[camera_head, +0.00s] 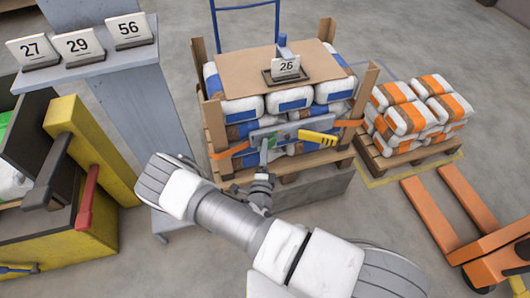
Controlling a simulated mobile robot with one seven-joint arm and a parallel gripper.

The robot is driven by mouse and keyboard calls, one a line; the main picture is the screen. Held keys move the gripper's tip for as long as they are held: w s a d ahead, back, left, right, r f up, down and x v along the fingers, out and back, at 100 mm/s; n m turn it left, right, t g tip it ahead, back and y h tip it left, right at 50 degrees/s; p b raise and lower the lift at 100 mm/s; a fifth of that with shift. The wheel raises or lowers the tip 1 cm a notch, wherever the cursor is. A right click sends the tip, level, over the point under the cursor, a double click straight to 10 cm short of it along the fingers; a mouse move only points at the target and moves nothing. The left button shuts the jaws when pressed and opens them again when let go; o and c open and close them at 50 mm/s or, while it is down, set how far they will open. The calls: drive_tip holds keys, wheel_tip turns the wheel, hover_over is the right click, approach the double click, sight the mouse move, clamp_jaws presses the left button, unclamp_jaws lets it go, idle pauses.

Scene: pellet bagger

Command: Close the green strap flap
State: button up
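A grey bar-shaped strap device (292,127) lies across the front of the stacked bags, with orange strap ends (229,151) on both sides and a yellow handle (317,137) at its right. A small green part (271,142) shows at its lower left; whether this is the strap flap, and whether it is open, is too small to tell. My gripper (264,158) is just in front of this part, below the bar. My arm runs in from the lower right. The fingers are small and partly covered, so contact and opening cannot be told.
The bags stand on a pallet between wooden corner posts, topped by a cardboard sheet (245,70) with a card "26" (286,67). Orange-white bags (408,120) and an orange pallet jack (470,225) are right. A grey column and yellow machine (60,235) stand left.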

clamp_jaws()
drive_tip(key=shift+w+a+m+g+h+b, duration=0.3)
drive_tip(key=shift+m+h, duration=0.25)
drive_tip(key=shift+h, duration=0.3)
drive_tip(key=shift+w+a+m+g+h+b, duration=0.15)
drive_tip(key=shift+m+h+b, duration=0.35)
drive_tip(key=shift+h, duration=0.3)
drive_tip(key=shift+w+a+m+g+h+b, duration=0.15)
drive_tip(key=shift+a+m+g+h+b, duration=0.15)
drive_tip(key=shift+m+h, duration=0.4)
drive_tip(key=shift+o, duration=0.9)
unclamp_jaws()
drive_tip(key=p+v, duration=0.3)
drive_tip(key=v, duration=1.4)
drive_tip(key=shift+s+f, duration=0.2)
drive_tip(key=shift+f, duration=0.05)
drive_tip(key=shift+a, duration=0.1)
